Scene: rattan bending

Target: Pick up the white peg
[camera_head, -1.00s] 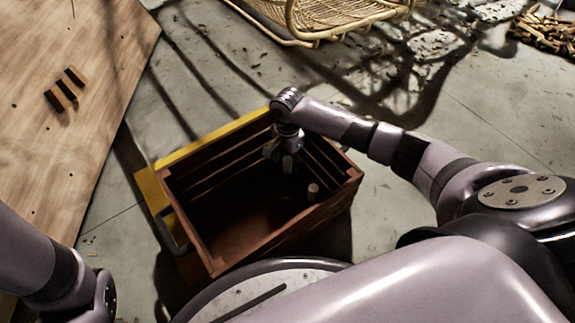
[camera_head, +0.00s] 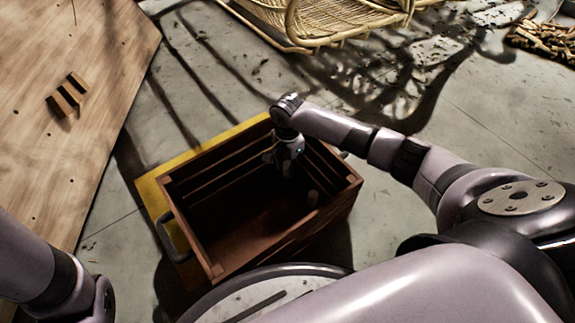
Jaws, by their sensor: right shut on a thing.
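A wooden crate (camera_head: 188,232) with slatted sides stands open on the floor in front of me. My right gripper (camera_head: 284,168) points down inside it, near its far right part. It is shut on a white peg, which is mostly hidden by the fingers and dark shadow.
The crate rests on a yellow-edged base (camera_head: 150,196). A wooden board (camera_head: 60,150) with small dark blocks (camera_head: 66,97) lies at left. A rattan frame (camera_head: 330,22) stands at the back. Sticks (camera_head: 545,38) lie at far right. Bare floor is between.

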